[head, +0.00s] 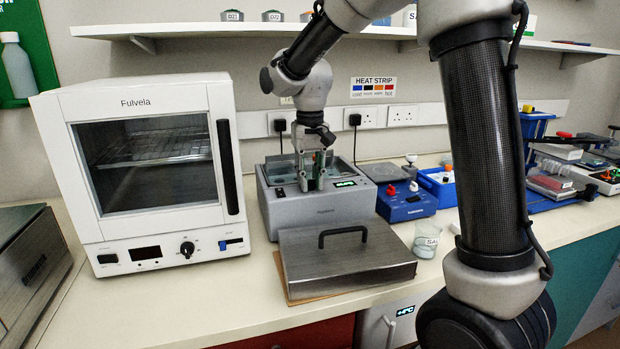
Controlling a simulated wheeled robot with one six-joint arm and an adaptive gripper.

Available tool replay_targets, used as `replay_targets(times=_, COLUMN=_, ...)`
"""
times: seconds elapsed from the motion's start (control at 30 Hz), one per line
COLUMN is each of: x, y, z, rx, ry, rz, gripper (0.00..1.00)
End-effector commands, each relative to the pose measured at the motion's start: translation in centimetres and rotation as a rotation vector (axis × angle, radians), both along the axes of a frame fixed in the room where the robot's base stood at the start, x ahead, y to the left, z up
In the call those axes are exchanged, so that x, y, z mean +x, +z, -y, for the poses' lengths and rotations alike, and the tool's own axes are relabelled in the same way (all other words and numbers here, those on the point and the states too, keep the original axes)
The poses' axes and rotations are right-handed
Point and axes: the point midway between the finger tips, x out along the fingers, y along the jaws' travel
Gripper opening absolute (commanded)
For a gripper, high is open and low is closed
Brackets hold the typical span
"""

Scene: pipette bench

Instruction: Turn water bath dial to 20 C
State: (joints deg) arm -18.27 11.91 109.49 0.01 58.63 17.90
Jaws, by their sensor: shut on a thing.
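The water bath (310,213) is a grey box with an open basin, standing right of the white oven. A small lit green display (345,183) is on the right of its control panel, too small to read. My gripper (311,186) points down over the panel, left of the display. Its fingertips are closed around the spot where the dial sits, and the fingers hide the dial. The dial's setting cannot be seen. A dark switch (280,192) is on the panel's left. The bath's metal lid (345,262) with a black handle lies on the bench in front.
The white Fulvela oven (150,165) stands close on the left. A shelf (200,28) runs above.

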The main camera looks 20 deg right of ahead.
Motion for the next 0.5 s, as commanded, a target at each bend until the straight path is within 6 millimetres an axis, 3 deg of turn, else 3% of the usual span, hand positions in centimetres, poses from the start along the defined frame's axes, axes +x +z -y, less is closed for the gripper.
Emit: replay_targets(times=0.5, x=0.04, y=0.06, z=0.0, rx=0.0, ry=0.49, rz=0.002, gripper=0.0)
